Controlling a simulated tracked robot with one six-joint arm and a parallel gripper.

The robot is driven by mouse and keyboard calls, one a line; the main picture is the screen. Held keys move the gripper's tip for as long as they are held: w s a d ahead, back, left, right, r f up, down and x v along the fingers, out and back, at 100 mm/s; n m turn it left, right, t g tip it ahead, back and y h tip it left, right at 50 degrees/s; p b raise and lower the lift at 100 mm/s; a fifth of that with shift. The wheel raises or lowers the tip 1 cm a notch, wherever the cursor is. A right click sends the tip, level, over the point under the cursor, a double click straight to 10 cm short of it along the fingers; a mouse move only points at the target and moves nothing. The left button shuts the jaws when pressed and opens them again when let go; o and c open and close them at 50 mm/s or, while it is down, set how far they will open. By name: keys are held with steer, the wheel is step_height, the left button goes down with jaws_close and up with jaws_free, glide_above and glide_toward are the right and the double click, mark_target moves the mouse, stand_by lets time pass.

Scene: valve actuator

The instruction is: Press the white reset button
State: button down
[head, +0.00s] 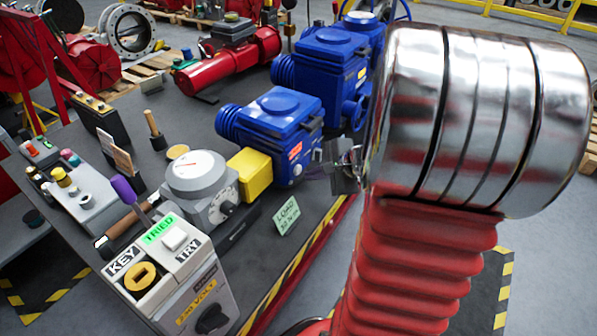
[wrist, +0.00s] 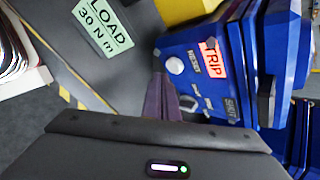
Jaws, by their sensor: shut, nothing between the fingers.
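The white round button (wrist: 175,66) is on the end face of a blue actuator (wrist: 235,50), beside a red TRIP label (wrist: 213,60) and a small label that is hard to read. In the head view the same actuator (head: 275,120) stands on the bench, with a small pale spot on its near face that looks like this button (head: 297,170). My gripper (wrist: 160,80) is shut and empty, its dark fingertips just below the button in the wrist picture. Contact cannot be made out. In the head view my gripper (head: 345,167) is right of that face, partly hidden by my arm.
A yellow block (head: 250,172) and a grey dial gauge (head: 200,185) adjoin the actuator on the left. A LOAD 30 Nm card (head: 286,216) lies nearby. A key box (head: 165,265) with a square white TRY button (head: 175,238) stands in front. More blue actuators (head: 320,65) stand behind.

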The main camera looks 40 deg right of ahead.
steer(key=shift+w, duration=0.15)
steer(key=shift+w+a, duration=0.1)
steer(key=shift+w, duration=0.2)
steer(key=shift+w+a, duration=0.2)
steer(key=shift+w, duration=0.25)
stand_by(1.3)
steer(key=shift+s, duration=0.1)
steer(key=shift+s+d, duration=0.3)
steer(key=shift+s, duration=0.4)
steer(key=s, duration=0.1)
steer(key=s+d, duration=0.1)
steer(key=s, duration=0.2)
steer(key=shift+s+d, duration=0.35)
steer(key=shift+s, duration=0.05)
stand_by(0.4)
stand_by(0.7)
